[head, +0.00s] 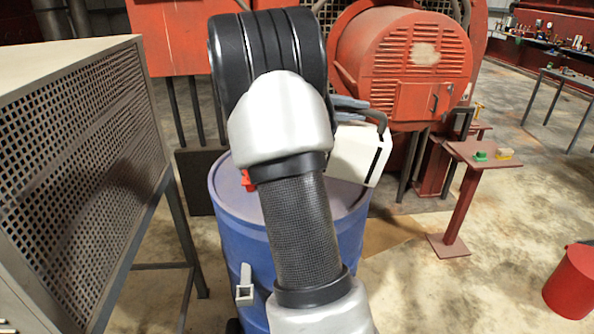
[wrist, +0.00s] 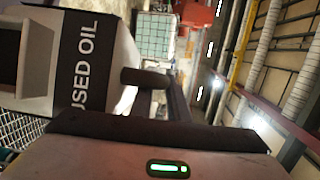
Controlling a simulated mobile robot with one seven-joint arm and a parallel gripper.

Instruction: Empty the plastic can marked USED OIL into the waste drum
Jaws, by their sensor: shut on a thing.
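The plastic can (head: 356,152) is white with a dark band and is tilted above the right part of the blue waste drum (head: 240,235). In the wrist view the can (wrist: 38,100) fills the upper left, with USED OIL in white letters on its dark band. My gripper (head: 362,110) is shut on the can near its dark handle, and it shows at the bottom of the wrist view (wrist: 150,85). My arm hides much of the can and the drum's top. I cannot see the can's mouth or any oil flowing.
A perforated metal cabinet (head: 75,110) stands close on the left. A red engine (head: 405,65) is behind the drum. A red stand (head: 470,155) with small green and yellow items and a red bucket (head: 572,282) are on the right. Floor between is clear.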

